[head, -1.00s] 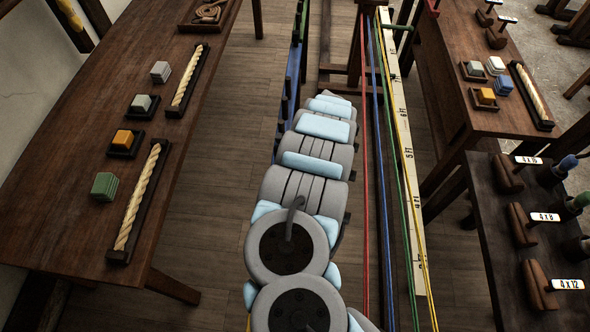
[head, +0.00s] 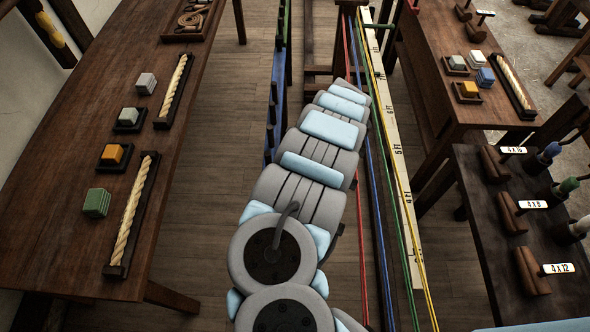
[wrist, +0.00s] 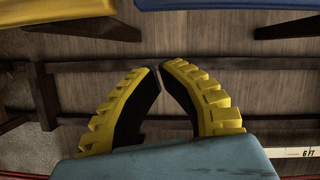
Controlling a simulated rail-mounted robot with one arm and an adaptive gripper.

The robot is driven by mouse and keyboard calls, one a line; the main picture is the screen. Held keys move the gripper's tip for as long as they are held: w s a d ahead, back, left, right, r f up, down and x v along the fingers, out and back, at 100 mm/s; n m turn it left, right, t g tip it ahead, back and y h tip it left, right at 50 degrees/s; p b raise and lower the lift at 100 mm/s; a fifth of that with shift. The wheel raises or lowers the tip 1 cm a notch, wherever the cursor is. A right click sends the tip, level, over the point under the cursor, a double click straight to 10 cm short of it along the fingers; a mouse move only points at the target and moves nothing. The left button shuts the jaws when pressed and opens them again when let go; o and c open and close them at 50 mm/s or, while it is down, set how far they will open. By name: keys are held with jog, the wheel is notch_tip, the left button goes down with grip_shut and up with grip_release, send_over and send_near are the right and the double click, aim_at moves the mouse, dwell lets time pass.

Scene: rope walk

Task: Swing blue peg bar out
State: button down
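The blue peg bar (head: 280,92) runs lengthwise left of my arm in the head view, with dark pegs along its side. A blue bar (wrist: 205,4) also shows at the top right edge of the wrist view, cut off by the frame. My gripper (wrist: 158,69) has yellow ribbed, black-faced fingers. Their tips meet or nearly meet, with nothing seen between them. It is apart from the blue bar in the picture. In the head view my arm hides the gripper and the near part of the bar.
A yellow bar (wrist: 60,14) lies at the wrist view's top left. Red, blue, green and yellow cords run beside a white measuring strip (head: 398,160) right of my arm. A long table (head: 60,150) stands left. Other tables stand right. Floor shows between.

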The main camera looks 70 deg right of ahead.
jog(key=v, duration=0.4)
jog(key=shift+s+a+p, duration=0.15)
jog(key=shift+p, duration=0.15)
